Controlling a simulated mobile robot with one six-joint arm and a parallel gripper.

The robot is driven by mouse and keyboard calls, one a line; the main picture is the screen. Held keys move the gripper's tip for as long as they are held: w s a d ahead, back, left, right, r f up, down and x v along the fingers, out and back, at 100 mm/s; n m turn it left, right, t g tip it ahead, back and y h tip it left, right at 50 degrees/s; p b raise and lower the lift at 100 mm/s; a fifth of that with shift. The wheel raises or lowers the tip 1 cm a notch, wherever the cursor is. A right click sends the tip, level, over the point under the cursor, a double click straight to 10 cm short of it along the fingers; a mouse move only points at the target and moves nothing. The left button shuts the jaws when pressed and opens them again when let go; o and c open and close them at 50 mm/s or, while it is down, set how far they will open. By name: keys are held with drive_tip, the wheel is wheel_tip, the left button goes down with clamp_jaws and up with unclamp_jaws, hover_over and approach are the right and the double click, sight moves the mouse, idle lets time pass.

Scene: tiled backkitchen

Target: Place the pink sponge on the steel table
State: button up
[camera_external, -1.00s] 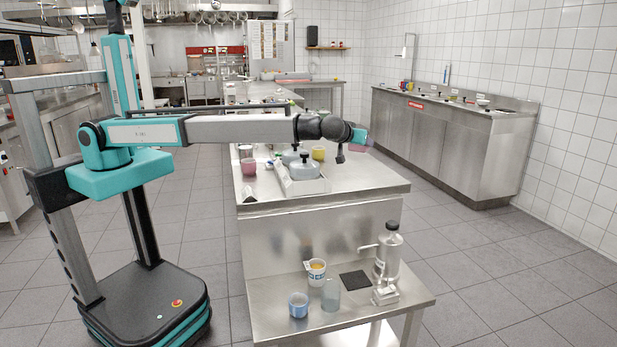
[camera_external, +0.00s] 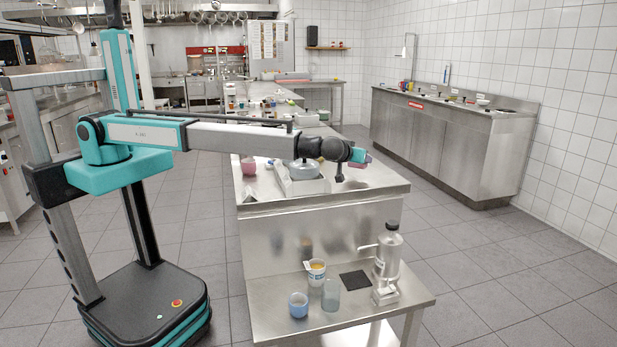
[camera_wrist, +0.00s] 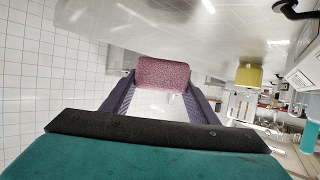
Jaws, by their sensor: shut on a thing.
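The pink sponge (camera_wrist: 163,73) is between the two dark fingers of my gripper (camera_wrist: 160,88) in the wrist view. My gripper is shut on it. In the external view the sponge (camera_external: 366,159) shows as a small pink patch at the end of my arm, partly hidden by the teal gripper body (camera_external: 358,154). The sponge is held above the right part of the steel table (camera_external: 375,184), apart from its top as far as I can tell.
A grey pot with a lid (camera_external: 304,171) stands in a tray on the table, left of my gripper. A pink cup (camera_external: 248,167) is farther left. The table's right end is clear. A lower shelf holds a blue mug (camera_external: 298,305) and a dispenser (camera_external: 388,265).

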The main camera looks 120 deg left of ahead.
sight(355, 167)
drive_tip(key=shift+f+p, duration=0.65)
drive_tip(key=shift+f, duration=1.2)
drive_tip(key=shift+f+b, duration=0.15)
drive_tip(key=shift+b, duration=0.2)
drive_tip(key=o, duration=1.1)
drive_tip(key=shift+r+p, duration=0.3)
drive_tip(key=shift+p, duration=0.1)
drive_tip(key=b+v, duration=0.1)
drive_tip(key=v, duration=0.2)
drive_tip(key=shift+d+f, duration=0.15)
drive_tip(key=shift+f, duration=0.05)
drive_tip(key=shift+r+b, duration=1.25)
drive_tip(key=shift+r, duration=2.3)
